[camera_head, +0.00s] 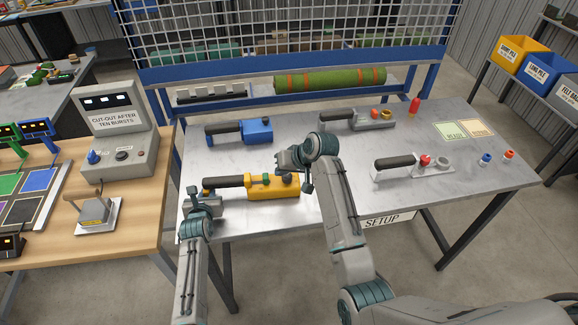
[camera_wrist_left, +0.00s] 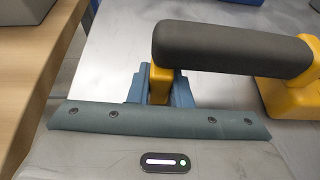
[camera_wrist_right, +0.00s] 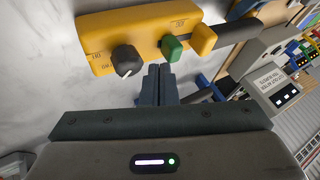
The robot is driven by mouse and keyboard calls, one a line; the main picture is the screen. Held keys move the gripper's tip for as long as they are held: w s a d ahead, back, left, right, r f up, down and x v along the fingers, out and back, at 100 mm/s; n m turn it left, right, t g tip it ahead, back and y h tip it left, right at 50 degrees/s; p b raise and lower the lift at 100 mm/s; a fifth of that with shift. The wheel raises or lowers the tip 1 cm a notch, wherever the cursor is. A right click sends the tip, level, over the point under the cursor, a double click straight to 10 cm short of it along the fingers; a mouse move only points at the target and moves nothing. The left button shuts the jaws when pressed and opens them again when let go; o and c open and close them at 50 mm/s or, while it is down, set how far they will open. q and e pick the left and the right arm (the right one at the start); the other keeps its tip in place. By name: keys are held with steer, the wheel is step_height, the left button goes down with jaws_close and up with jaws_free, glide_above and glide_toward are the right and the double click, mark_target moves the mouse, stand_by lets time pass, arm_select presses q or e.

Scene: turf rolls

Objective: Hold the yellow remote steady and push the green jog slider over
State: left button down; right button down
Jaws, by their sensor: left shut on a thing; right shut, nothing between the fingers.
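The yellow remote (camera_head: 272,188) lies on the metal table, its dark handle (camera_head: 229,181) pointing left in the head view. My left gripper (camera_head: 207,191) is shut on the yellow post (camera_wrist_left: 160,85) at the handle's outer end. The green jog slider (camera_wrist_right: 172,47) sits on the remote between a black knob (camera_wrist_right: 126,61) and a yellow block (camera_wrist_right: 203,40). My right gripper (camera_head: 283,166) is shut and empty on the remote's far side. In the right wrist view its fingertips (camera_wrist_right: 158,72) are close to the slider; whether they touch cannot be told.
A blue remote (camera_head: 255,131) and two grey ones (camera_head: 373,119) (camera_head: 423,172) lie on the table. A rolled turf (camera_head: 330,80) rests on the shelf behind. A wooden bench (camera_head: 140,215) with a control box (camera_head: 122,140) stands left. The table's front middle is clear.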

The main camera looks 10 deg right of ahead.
mark_target(266, 178)
steer(key=shift+x, duration=1.6)
steer(key=shift+w+a, duration=0.1)
steer(key=shift+a, duration=1.5)
arm_select(q)
steer(key=shift+d, duration=0.1)
arm_select(e)
steer(key=v, duration=1)
steer(key=shift+w+d, duration=0.1)
